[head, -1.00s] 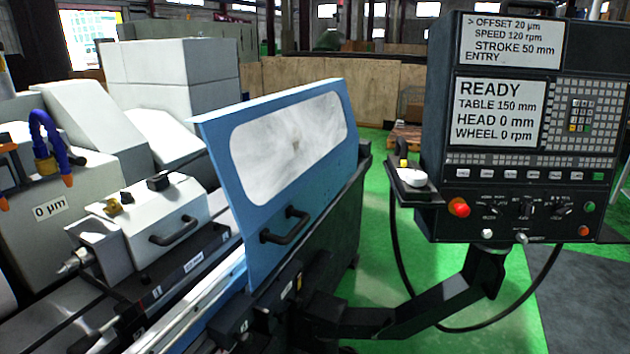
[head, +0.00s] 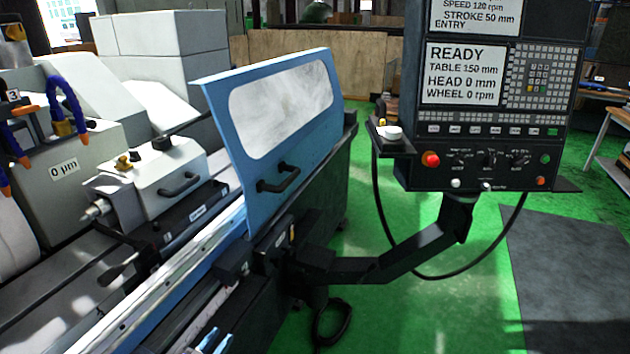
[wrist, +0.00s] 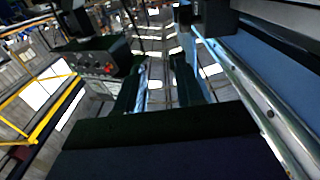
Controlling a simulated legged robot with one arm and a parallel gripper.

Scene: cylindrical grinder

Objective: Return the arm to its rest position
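In the wrist view my gripper (wrist: 160,68) has its two dark fingers apart, with nothing between them. The gripper is beside the grinder's long metal rail (wrist: 250,95), which runs along the right of that view. In the head view two small pale-blue tips at the bottom edge look like my fingertips, near the front of the grinder; the rest of the arm is out of view there.
The blue door (head: 240,180) with its window and black handle stands on the grinder's front. The control panel (head: 490,110) reads READY and hangs on a dark swing arm (head: 400,262) at right. A dark mat (head: 570,265) lies on open green floor (head: 440,315). A workbench (head: 612,115) stands at far right.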

